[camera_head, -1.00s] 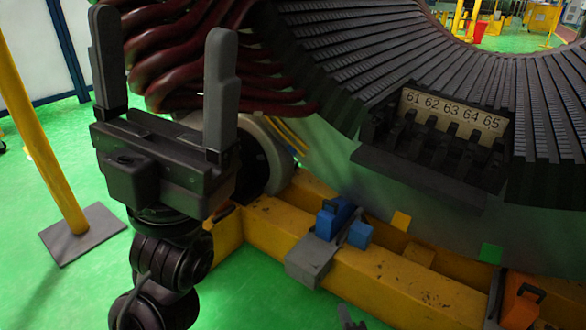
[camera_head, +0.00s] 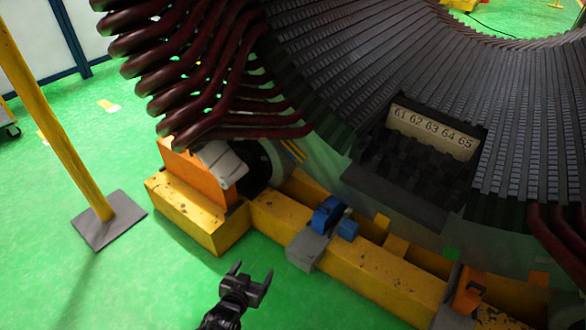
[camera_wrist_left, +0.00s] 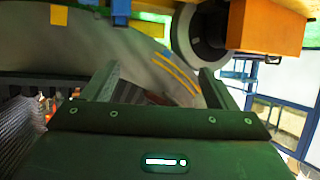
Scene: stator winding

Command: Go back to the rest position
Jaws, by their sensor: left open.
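My left gripper (camera_head: 252,272) is low at the bottom of the head view, in front of the yellow base. Its two black fingers point up and stand apart, with nothing between them. In the left wrist view the same gripper (camera_wrist_left: 157,84) shows spread, empty fingers. The large stator (camera_head: 340,60) fills the upper right of the head view, with dark red coil ends at its left. A white plate with numbers 61 to 65 (camera_head: 434,131) is on its inner face. My right gripper does not show.
The yellow base (camera_head: 365,278) carries a blue clamp (camera_head: 328,213) and an orange block (camera_head: 468,288). A yellow post stands on a grey foot (camera_head: 108,219) at the left. Green floor (camera_head: 130,285) around the left gripper is clear.

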